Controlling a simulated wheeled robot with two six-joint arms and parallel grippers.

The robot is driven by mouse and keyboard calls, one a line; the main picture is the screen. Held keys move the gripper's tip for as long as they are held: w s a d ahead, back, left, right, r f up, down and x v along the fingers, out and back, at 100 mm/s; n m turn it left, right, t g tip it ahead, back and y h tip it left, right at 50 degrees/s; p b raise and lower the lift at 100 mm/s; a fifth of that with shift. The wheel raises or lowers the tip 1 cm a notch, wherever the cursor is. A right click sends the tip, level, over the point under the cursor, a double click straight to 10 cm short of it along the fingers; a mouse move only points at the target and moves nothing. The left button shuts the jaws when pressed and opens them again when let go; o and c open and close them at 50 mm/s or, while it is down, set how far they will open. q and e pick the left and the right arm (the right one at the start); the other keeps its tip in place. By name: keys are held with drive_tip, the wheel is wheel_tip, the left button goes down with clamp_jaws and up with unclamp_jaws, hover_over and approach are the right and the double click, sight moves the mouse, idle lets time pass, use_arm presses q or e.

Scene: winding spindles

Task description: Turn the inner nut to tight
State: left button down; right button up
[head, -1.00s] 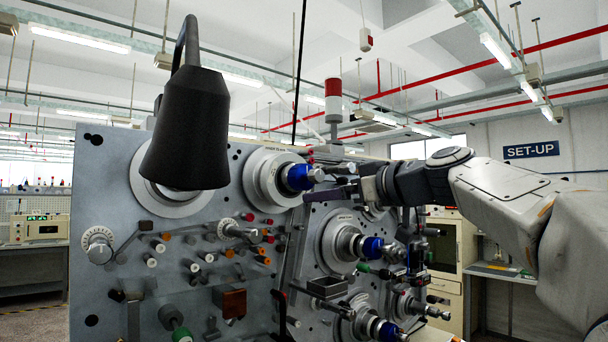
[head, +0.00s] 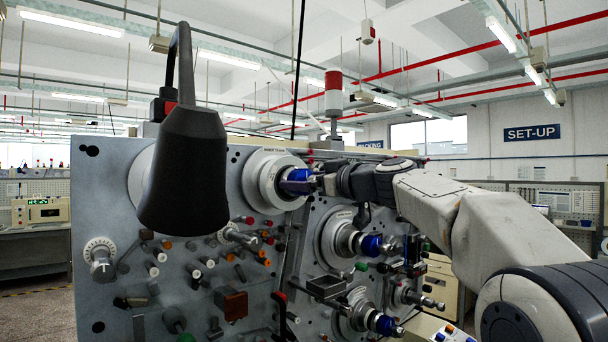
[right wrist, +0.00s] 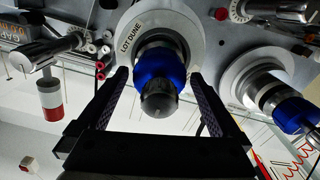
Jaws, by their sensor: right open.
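The upper spindle has a round silver flange (head: 262,182) with a blue nut (head: 300,174) on its shaft. In the right wrist view the blue nut (right wrist: 160,68) sits against the flange, and a dark ribbed end piece (right wrist: 159,99) sticks out in front of it. My right gripper (head: 306,181) is at this spindle. In the right wrist view the right gripper (right wrist: 160,88) is open, with one finger on each side of the nut and a visible gap on both sides. Which part is the inner nut is not marked. My left gripper is not in view.
Lower spindles with blue nuts (head: 371,245) (head: 386,325) stand close below my right arm. Several small pegs and knobs stick out of the grey panel (head: 110,200). A red-and-white signal light (head: 333,94) stands behind.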

drive_tip(key=c, duration=1.3)
drive_tip(key=shift+f, duration=0.1)
